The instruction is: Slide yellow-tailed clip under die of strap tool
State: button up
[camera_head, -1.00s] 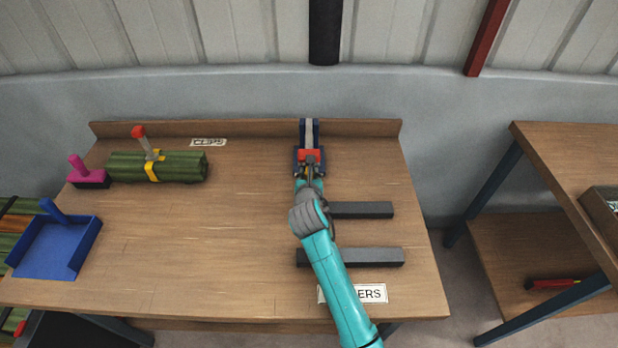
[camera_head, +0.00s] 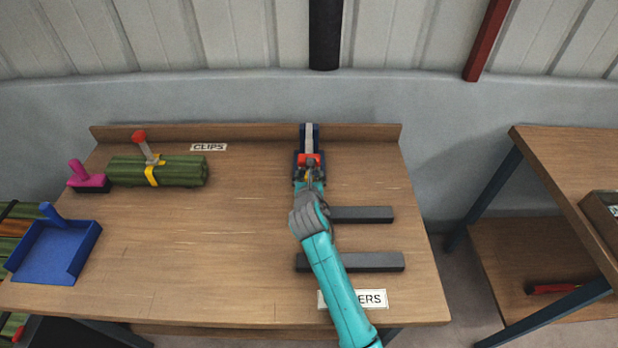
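A dark blue tool with a red block and a pale grey strip along its top (camera_head: 309,135) stands at the back of the bench in the head view; it looks like the strap tool. My gripper (camera_head: 310,180) is at the near end of this tool, touching or just in front of the red block. Its fingertips are small and partly hidden, so whether they hold anything is unclear. I cannot make out a loose yellow-tailed clip. The only yellow visible is a band (camera_head: 151,175) around a green bundle (camera_head: 184,172) at the left, with a red-topped grey upright above it.
A pink-handled block (camera_head: 88,180) stands left of the bundle. A blue tray (camera_head: 50,255) is at the bench's left edge. The middle-left of the bench (camera_head: 200,245) is clear.

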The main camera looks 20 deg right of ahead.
jog(key=v, duration=1.2)
jog(key=shift+r, duration=0.1)
jog(key=shift+s, duration=0.1)
